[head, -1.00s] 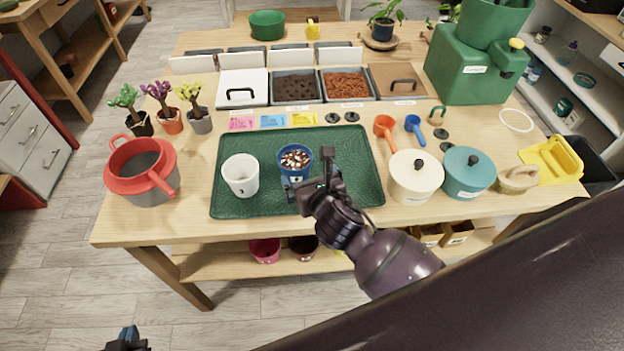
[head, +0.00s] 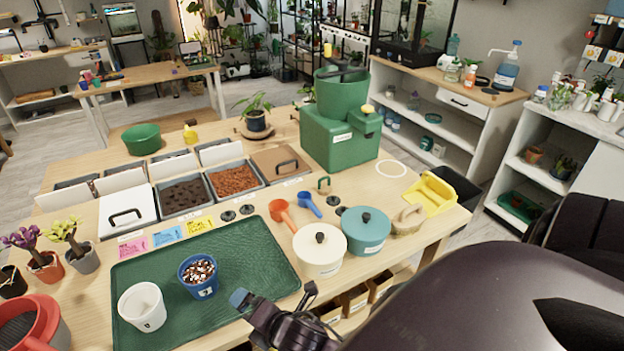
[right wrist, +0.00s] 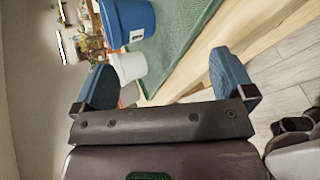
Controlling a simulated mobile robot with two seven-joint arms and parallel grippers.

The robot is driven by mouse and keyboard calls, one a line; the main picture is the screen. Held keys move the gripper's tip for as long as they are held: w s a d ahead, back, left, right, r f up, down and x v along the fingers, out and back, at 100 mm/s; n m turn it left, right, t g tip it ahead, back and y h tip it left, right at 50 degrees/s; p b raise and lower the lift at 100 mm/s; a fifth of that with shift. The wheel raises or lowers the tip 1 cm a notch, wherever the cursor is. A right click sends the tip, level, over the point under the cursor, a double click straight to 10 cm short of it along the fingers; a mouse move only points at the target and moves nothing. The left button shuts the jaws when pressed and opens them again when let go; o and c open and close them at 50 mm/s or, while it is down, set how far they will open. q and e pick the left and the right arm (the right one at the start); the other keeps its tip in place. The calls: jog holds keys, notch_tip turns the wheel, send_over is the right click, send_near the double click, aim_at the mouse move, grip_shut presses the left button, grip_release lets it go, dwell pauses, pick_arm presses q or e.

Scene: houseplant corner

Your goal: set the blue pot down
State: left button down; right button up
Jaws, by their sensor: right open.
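The blue pot (head: 200,290) stands upright on the green tray (head: 245,240), filled with a brown and white mix. It also shows in the right wrist view (right wrist: 130,22), at the top. A white pot (head: 143,308) stands beside it on the left and shows in the right wrist view (right wrist: 129,68). My right gripper (head: 275,294) is open and empty near the tray's front right edge, apart from the blue pot. Its two blue fingertips are spread wide in the right wrist view (right wrist: 165,76). My left gripper is not in view.
A cream lidded pot (head: 319,252) and a teal lidded pot (head: 365,232) stand right of the tray. Orange (head: 283,215) and blue (head: 310,205) scoops lie behind. A red pot (head: 40,325) is at lower left. The tray's back right part is bare.

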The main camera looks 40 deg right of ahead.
jog(key=s+d+f+m, duration=0.2)
jog(key=s+d+m, duration=0.1)
jog(key=m, duration=0.7)
jog(key=s+d+f+m, duration=0.3)
jog(key=s+m, duration=0.3)
jog(key=m, duration=0.5)
jog(key=shift+s+d+f+g+h, duration=0.3)
jog(key=shift+d+g, duration=0.1)
jog(key=shift+d, duration=0.3)
